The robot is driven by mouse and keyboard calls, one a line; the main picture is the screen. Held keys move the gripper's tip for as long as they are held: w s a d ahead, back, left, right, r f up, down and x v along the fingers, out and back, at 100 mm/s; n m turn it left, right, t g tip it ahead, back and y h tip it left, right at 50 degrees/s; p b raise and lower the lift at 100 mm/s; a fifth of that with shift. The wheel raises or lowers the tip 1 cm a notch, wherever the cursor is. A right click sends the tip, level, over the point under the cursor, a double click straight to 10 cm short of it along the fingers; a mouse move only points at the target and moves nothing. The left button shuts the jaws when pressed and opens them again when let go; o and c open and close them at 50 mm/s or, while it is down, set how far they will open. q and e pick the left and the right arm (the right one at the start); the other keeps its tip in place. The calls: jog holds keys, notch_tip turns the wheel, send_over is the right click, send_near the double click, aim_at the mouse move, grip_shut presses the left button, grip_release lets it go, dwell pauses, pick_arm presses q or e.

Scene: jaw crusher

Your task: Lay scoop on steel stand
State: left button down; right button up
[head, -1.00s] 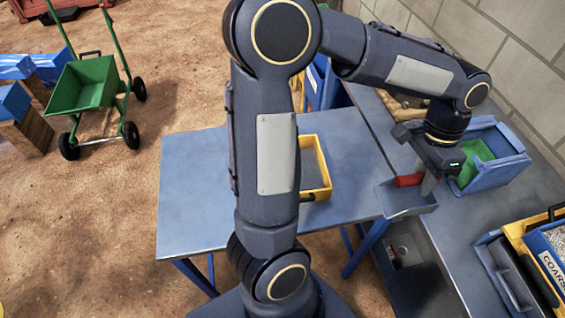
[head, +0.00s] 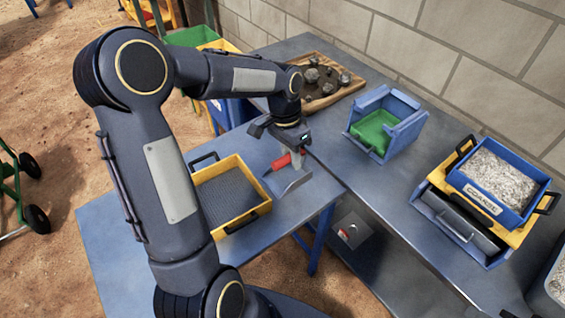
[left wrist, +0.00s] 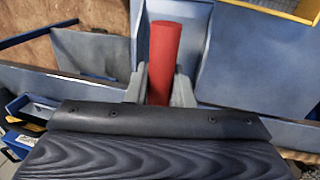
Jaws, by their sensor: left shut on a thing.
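My left gripper (head: 297,157) is shut on the red handle of the scoop (head: 290,182). The scoop's grey metal pan points toward the front of the head view, over the right end of a blue-grey steel table (head: 125,220). I cannot tell whether the pan touches the table top. In the left wrist view the red handle (left wrist: 163,62) stands between the two grey fingers (left wrist: 160,88). No separate piece is clearly recognisable as the steel stand; it may be this table. My right gripper is not in view.
A yellow tray (head: 262,207) with dark mesh sits left of the scoop. On the bench along the wall are a blue bin (head: 410,134) with a green inside, a wooden tray of rocks (head: 352,84), and a blue gravel box (head: 538,185) on a yellow frame. A gap separates table and bench at front.

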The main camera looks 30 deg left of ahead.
aim_at(288, 166)
pick_arm(q)
jog(key=a+f, duration=0.1)
jog(key=w+a+f, duration=0.1)
jog(key=f, duration=0.1)
jog(key=w+a+f, duration=0.1)
jog(key=shift+f+p, duration=0.3)
jog(key=shift+w+a+f, duration=0.1)
jog(key=shift+f, duration=0.85)
jog(key=shift+w+a+f, duration=0.1)
jog(key=shift+f, duration=0.8)
jog(key=shift+f, duration=0.1)
jog(key=shift+f, duration=0.15)
jog(key=c, duration=1.3)
grip_release()
jog(key=shift+o, duration=0.2)
